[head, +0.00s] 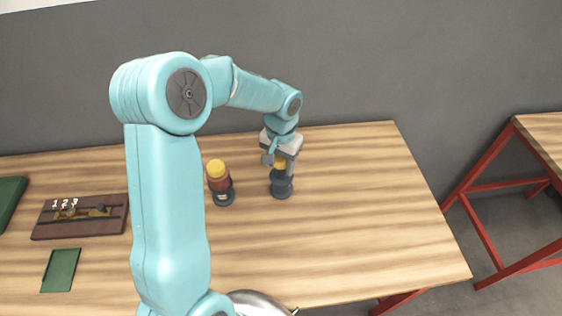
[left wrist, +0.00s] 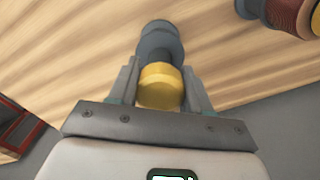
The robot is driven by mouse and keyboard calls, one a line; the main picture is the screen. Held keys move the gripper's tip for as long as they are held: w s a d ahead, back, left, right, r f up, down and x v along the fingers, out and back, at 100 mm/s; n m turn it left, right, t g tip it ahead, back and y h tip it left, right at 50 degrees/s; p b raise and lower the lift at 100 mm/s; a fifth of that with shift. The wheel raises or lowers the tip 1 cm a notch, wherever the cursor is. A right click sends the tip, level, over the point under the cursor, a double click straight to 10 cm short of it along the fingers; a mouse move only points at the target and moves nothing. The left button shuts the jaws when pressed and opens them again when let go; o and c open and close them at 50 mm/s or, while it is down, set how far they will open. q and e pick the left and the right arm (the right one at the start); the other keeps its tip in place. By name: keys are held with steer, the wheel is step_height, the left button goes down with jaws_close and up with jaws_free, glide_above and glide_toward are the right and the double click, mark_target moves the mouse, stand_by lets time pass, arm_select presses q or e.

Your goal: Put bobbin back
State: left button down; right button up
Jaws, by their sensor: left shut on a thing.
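My left gripper (head: 282,158) is over the back right part of the table, pointing down. It is shut on a bobbin with a yellow top (left wrist: 160,86). In the left wrist view the yellow top sits between the two fingers. A dark grey stand or base (head: 281,185) is directly below the bobbin; whether the bobbin touches it or is seated in it I cannot tell. A second bobbin, dark red with a yellow top (head: 217,176), stands upright on its own dark base just to the left. My right gripper is not in view.
A brown board marked 1, 2, 3 (head: 80,232) lies at the left of the wooden table (head: 370,220). A green mat (head: 60,270) lies in front of it. The table's right part is clear. A red-framed table (head: 480,225) stands further right. A grey wall is behind.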

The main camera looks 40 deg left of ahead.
arm_select(q)
steer(key=shift+w+f, duration=0.2)
steer(key=shift+f, duration=0.1)
steer(key=shift+s, duration=0.1)
